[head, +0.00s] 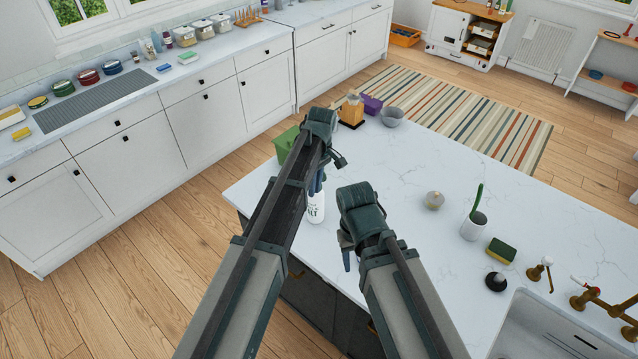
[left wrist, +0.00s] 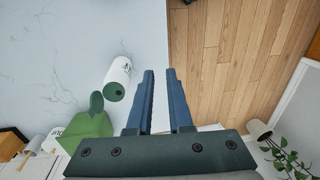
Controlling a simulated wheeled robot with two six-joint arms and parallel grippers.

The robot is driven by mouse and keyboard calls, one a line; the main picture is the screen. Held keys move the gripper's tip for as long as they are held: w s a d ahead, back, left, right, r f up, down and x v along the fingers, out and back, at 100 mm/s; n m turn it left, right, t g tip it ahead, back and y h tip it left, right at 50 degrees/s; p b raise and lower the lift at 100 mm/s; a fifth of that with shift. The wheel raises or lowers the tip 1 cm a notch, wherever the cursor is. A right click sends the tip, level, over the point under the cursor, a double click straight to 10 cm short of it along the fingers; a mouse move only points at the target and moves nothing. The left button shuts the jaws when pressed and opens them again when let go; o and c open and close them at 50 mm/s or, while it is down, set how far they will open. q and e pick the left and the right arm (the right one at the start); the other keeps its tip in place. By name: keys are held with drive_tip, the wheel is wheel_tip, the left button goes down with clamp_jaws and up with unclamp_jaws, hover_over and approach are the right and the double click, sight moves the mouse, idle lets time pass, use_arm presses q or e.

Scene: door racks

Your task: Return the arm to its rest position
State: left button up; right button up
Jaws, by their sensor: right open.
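In the head view my left gripper (head: 318,183) points down over the near left edge of the white island counter, with its fingers mostly hidden by my arm. In the left wrist view its two blue fingers (left wrist: 159,72) stand apart with a narrow empty gap between them. My right gripper (head: 347,258) points down near the counter's front edge. It is open, and one blue finger shows below the wrist. My arms are both stretched forward from the bottom of the head view.
A white bottle (head: 316,208) stands close to my left gripper and appears beside its fingers in the left wrist view (left wrist: 118,75). A green container (head: 285,143) is behind it. A jar (head: 434,200), a brush cup (head: 473,226) and a sponge (head: 501,250) stand right.

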idle(0.4)
use_arm(q)
drive_tip(key=s+f+m+t+b, duration=0.1)
drive_tip(key=s+f+m+b, duration=1.3)
drive_tip(key=s+f+b, duration=0.9)
drive_tip(key=shift+s+d+f+m+b, duration=0.15)
drive_tip(key=shift+s+f+m+b, duration=0.15)
drive_tip(key=shift+f+b, duration=0.2)
